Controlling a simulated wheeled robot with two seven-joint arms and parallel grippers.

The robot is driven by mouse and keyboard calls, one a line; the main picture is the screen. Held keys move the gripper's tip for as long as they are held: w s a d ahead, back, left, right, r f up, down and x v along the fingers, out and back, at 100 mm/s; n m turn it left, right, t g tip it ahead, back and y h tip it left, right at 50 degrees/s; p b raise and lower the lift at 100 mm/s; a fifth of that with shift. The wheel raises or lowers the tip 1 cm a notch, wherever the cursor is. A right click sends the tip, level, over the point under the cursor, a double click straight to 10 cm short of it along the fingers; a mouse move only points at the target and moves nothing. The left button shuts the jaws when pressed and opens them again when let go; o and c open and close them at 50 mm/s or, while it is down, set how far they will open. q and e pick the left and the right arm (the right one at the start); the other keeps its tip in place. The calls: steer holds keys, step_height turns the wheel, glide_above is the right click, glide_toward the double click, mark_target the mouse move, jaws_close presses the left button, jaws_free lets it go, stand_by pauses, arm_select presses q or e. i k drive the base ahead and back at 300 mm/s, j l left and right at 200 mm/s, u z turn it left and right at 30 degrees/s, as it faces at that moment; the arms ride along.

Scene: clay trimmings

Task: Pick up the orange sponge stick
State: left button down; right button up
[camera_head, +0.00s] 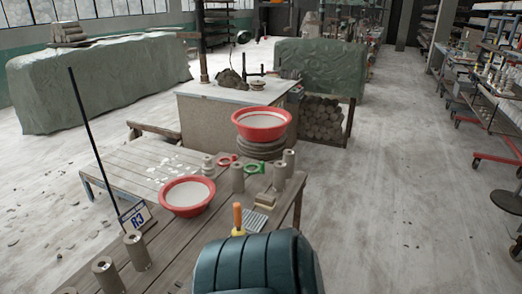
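The orange sponge stick (238,217) stands upright near the right front part of the wooden slatted table (130,179). Its upper part is an orange rod and its lower end is yellow. A small grey ridged piece (256,221) lies just right of it. A dark teal, ribbed, rounded thing stands close in front of it and may hide its foot. Neither of my grippers is in view.
The teal ribbed thing (258,264) fills the bottom centre. A red-rimmed bowl (187,193) stands left of the stick, with grey clay cylinders (237,178) behind it. A dark pole (93,140) rises at the left. The floor at the right (400,220) is clear.

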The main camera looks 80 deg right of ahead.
mark_target(238, 230)
steer(key=z, duration=2.5)
